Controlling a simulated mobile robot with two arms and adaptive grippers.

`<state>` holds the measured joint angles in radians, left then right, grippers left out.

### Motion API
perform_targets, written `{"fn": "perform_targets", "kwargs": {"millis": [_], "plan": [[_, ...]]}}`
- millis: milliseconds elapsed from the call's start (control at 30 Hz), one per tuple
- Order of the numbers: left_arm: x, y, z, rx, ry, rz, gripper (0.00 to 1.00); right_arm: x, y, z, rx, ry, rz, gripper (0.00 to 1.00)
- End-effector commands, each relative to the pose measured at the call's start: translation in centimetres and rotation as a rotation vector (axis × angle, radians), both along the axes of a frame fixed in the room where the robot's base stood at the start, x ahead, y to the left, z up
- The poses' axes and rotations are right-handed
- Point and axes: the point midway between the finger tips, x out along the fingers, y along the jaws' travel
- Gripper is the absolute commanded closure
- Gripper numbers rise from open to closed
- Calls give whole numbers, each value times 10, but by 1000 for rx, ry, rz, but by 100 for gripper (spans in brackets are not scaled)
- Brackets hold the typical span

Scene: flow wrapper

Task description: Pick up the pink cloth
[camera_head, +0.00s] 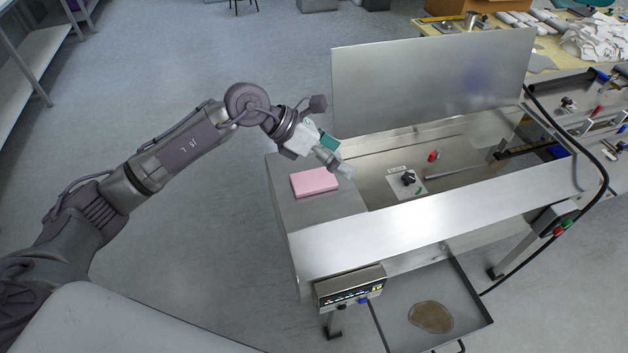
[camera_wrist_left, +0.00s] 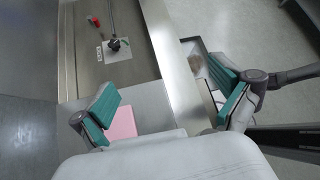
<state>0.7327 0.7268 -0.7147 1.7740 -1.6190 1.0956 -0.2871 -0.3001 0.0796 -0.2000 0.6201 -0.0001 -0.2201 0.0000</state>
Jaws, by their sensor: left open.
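The pink cloth (camera_head: 314,182) lies flat, as a folded rectangle, on the left end of the metal machine top (camera_head: 290,213). My left gripper (camera_head: 340,160) is above and a little behind the cloth in the head view, apart from it and empty. In the left wrist view my left gripper (camera_wrist_left: 165,108) has its teal-padded fingers spread wide. The cloth also shows there (camera_wrist_left: 122,124), near the left finger and partly hidden by that finger and the white gripper body. My right gripper is not in view.
An upright metal panel (camera_head: 430,80) stands at the machine's back. A black knob (camera_head: 408,177) on a white plate and a red button (camera_head: 433,156) sit in the recessed bed. A control box (camera_head: 350,289) and a tray (camera_head: 470,330) with a brown patch are at the front.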

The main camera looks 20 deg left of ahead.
Motion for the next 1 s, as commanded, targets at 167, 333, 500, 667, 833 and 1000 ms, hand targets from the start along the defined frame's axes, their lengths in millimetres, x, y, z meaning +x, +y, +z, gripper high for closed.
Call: {"fn": "perform_targets", "kwargs": {"millis": [167, 333, 500, 667, 833, 1000], "plan": [[21, 92, -16, 416, 5, 4, 0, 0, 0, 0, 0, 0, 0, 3], [24, 127, -19, 554, 30, 16, 0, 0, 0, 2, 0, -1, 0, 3], [29, 119, -43, 559, 37, 14, 0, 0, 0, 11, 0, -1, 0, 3], [35, 108, -72, 557, 36, 14, 0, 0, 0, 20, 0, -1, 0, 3], [40, 102, -92, 557, 34, 15, 0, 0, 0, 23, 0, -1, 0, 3], [42, 96, -101, 557, 33, 14, 0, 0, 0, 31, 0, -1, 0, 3]]}}
